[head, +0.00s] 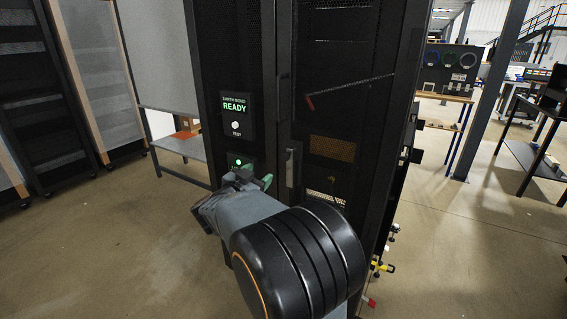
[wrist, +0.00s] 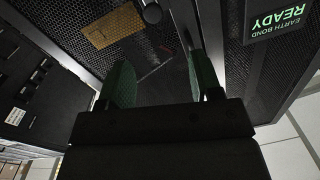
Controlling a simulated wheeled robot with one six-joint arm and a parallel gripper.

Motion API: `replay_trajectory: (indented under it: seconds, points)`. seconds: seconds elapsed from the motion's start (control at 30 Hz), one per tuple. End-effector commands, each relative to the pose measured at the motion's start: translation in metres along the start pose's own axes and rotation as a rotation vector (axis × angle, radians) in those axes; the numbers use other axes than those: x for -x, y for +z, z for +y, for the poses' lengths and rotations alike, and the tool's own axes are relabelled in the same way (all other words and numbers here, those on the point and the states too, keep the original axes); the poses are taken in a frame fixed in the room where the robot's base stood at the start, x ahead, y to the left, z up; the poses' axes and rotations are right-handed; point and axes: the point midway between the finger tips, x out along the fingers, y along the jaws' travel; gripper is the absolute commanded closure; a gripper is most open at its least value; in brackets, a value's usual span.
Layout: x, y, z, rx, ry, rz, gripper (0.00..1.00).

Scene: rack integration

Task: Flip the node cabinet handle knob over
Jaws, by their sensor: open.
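The node cabinet (head: 335,90) is a tall black cabinet with a perforated door. Its handle (head: 290,168) is a narrow upright grey piece at the door's left edge in the head view. My gripper (head: 254,177) is in front of the cabinet, just left of the handle and at about its height. In the wrist view my gripper (wrist: 163,78) shows two green-padded fingers spread apart with nothing between them. A dark rounded part (wrist: 151,12) at the top edge there may be the handle's end; it is cut off. I cannot tell which way the knob is turned.
Yellow and red parts (head: 383,266) stick out at the cabinet's lower right. The floor (head: 110,240) at left is clear.

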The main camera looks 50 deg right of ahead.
Motion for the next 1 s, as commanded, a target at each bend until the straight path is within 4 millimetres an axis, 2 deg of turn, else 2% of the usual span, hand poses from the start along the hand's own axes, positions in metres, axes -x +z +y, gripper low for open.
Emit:
replay_trajectory:
  seconds: [0.17,0.5,0.7,1.0]
  points:
    - [-0.019,0.001,0.008,0.007,0.047,0.015,0.41]
    - [-0.084,-0.001,0.011,0.007,0.045,0.014,0.41]
    - [-0.114,-0.001,0.012,0.007,0.043,0.014,0.41]
    - [-0.137,-0.002,0.011,0.006,0.039,0.014,0.41]
